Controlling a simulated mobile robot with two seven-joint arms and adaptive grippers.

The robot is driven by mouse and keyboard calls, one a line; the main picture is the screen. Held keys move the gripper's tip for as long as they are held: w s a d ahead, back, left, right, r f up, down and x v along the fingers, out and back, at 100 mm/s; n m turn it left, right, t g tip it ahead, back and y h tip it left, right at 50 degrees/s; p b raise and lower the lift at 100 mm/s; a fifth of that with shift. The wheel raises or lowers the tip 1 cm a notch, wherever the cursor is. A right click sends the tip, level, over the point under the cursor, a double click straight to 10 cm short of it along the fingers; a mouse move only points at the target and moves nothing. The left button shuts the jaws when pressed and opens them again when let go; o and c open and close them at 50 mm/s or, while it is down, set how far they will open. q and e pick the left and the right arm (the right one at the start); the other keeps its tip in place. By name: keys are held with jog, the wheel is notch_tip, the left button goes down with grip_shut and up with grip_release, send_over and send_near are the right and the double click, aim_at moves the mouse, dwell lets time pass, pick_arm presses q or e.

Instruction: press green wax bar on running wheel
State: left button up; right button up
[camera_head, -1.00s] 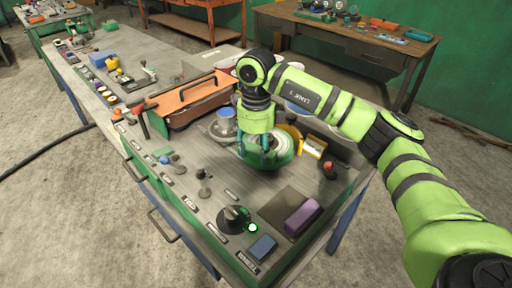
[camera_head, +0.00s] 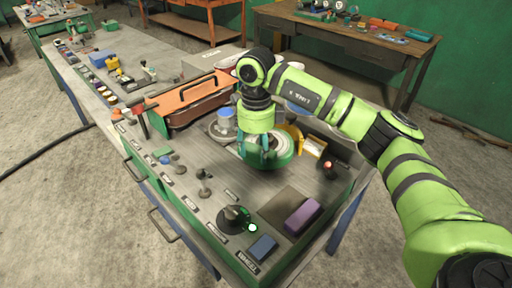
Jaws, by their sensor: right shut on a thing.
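My right gripper (camera_head: 265,152) is over the wheel (camera_head: 286,150), a pale round disc with a green rim at the right part of the bench. Its fingers point down at the left side of the wheel and are shut on the green wax bar. The bar is mostly hidden by the fingers and blends with the green rim, so I cannot tell whether it touches the wheel. My left gripper is not in view.
A green-lit dial (camera_head: 235,217), a blue block (camera_head: 262,248) and a purple bar (camera_head: 302,216) are at the front. A red lamp (camera_head: 328,165) stands right of the wheel. An orange-lidded box (camera_head: 190,92) is behind left, close to my gripper.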

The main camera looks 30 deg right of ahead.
jog(key=shift+r+p, duration=2.6)
jog(key=shift+r, duration=1.45)
